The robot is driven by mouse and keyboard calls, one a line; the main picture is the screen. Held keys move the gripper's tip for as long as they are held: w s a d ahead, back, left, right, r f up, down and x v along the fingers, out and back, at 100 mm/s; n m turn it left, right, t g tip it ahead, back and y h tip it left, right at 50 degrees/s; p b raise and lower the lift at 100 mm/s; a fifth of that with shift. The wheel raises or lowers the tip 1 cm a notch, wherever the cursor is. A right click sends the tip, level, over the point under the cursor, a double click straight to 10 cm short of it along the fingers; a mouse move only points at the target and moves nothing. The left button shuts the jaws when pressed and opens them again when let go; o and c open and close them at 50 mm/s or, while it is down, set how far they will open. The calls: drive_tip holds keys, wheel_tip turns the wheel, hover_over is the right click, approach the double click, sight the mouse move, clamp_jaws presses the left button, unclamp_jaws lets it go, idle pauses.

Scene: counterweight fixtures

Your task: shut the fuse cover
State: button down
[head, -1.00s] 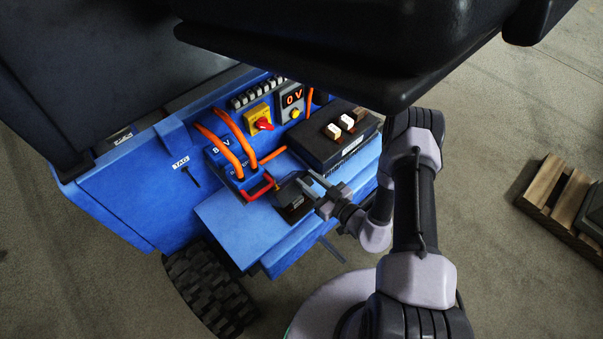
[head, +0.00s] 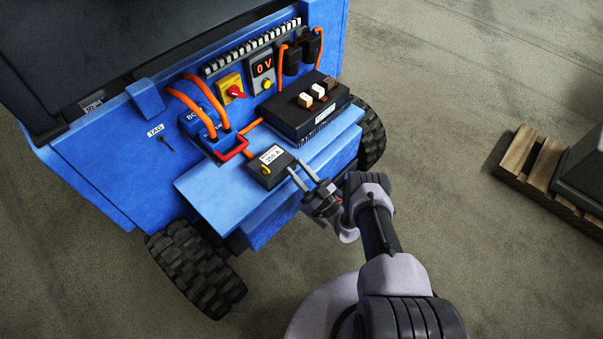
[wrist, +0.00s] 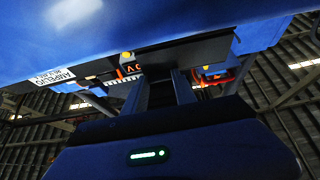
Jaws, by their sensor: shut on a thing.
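The fuse box, a small black box with a yellow piece at its left, sits on the light blue shelf (head: 215,185) of the blue machine. Its cover (head: 283,159), with a white label reading about "355 A", faces up and looks roughly flat. I cannot tell whether it is fully down. In the wrist view, the fingers (wrist: 165,85) reach up to a dark edge, apparently the cover's. What lies between the fingertips is hard to see.
A black box with several switches (head: 305,110) stands close behind the fuse box. Orange cables (head: 205,95) and a red handle (head: 233,149) are at its left. A red-yellow switch (head: 234,91) and a "0 V" display (head: 263,67) are behind. A pallet (head: 535,165) lies at the right.

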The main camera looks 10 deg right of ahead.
drive_tip(key=shift+a+f+n+y, duration=0.25)
drive_tip(key=shift+a+n+y, duration=0.05)
drive_tip(key=shift+y, duration=0.3)
drive_tip(key=shift+w, duration=0.1)
